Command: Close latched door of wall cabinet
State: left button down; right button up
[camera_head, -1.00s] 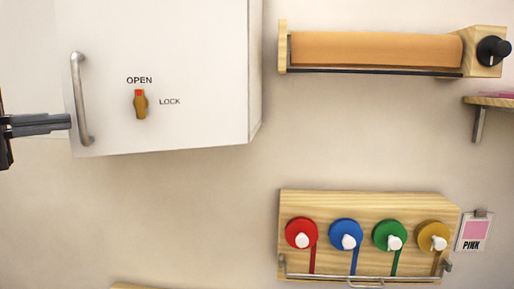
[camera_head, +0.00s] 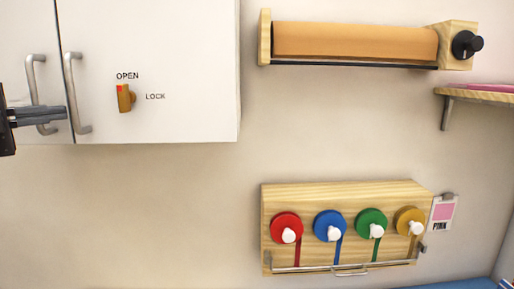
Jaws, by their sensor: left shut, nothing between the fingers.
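The white wall cabinet is at the upper left of the head view. Its right door (camera_head: 180,60) sits about flush beside the left door (camera_head: 28,20), with a dark seam between them. The right door has a metal handle (camera_head: 76,95), and the left door has another handle (camera_head: 33,75). The brass latch knob (camera_head: 125,99) stands about upright, its red end towards the word OPEN; LOCK is printed to its right. My left gripper (camera_head: 65,112) is shut and empty, its tips close to the right door's handle near the seam. I cannot tell whether they touch. My right gripper is not in view.
A paper roll holder (camera_head: 355,42) hangs on the wall to the right. A wooden board (camera_head: 345,195) with several coloured knobs is below it, beside a PINK card (camera_head: 443,212). A shelf (camera_head: 475,95) is at the right. The wall below the cabinet is clear.

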pick_arm(q)
jog(key=shift+w, duration=0.1)
dwell(0.3)
jog(key=b+v, duration=0.4)
jog(key=v, duration=0.4)
jog(key=shift+b, duration=0.3)
jog(key=shift+w, duration=0.15)
